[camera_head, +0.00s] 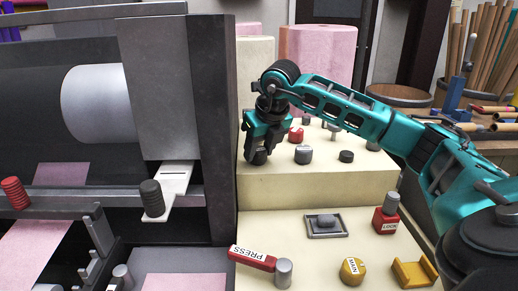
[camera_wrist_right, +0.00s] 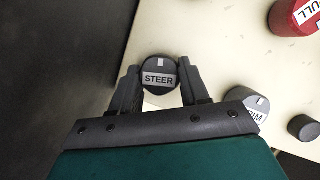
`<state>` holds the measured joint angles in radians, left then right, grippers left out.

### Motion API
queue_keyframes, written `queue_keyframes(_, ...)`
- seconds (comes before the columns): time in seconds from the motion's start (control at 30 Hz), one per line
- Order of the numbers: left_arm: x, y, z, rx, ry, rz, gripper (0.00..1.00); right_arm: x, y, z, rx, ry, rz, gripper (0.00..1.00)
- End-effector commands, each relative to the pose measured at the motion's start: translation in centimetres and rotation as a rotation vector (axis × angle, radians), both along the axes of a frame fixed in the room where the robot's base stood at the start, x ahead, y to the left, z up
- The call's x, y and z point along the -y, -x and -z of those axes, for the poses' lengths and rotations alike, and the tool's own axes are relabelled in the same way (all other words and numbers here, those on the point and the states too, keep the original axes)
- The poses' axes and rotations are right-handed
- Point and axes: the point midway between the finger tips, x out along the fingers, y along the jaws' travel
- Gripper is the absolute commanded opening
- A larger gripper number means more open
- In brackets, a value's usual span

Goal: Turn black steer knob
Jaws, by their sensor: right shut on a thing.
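The black steer knob (camera_wrist_right: 159,79) is a round dark knob with a white "STEER" label and a small white mark at its rim. My right gripper (camera_wrist_right: 158,86) has one finger on each side of it and is shut on it in the right wrist view. In the head view my right gripper (camera_head: 257,157) points down at the left end of the cream panel's raised step, and the knob (camera_head: 257,158) shows only in part below the fingers. My left gripper is in neither view.
A grey knob (camera_head: 303,154), a small black knob (camera_head: 346,156) and a red knob (camera_head: 296,134) stand to the right on the cream panel (camera_head: 330,185). A dark machine wall (camera_head: 212,120) rises close on the left.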

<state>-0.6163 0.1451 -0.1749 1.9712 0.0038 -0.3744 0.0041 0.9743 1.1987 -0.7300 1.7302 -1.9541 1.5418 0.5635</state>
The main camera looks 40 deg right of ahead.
Motion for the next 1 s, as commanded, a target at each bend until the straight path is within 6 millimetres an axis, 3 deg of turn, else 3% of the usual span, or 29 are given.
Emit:
queue_keyframes(0.5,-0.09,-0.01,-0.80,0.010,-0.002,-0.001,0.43,0.26,0.00,-0.14,0.001,0.000,-0.352,0.15)
queue_keyframes(1.0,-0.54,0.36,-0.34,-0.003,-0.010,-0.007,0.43,0.27,-0.02,-0.07,0.001,-0.001,-0.437,0.15)
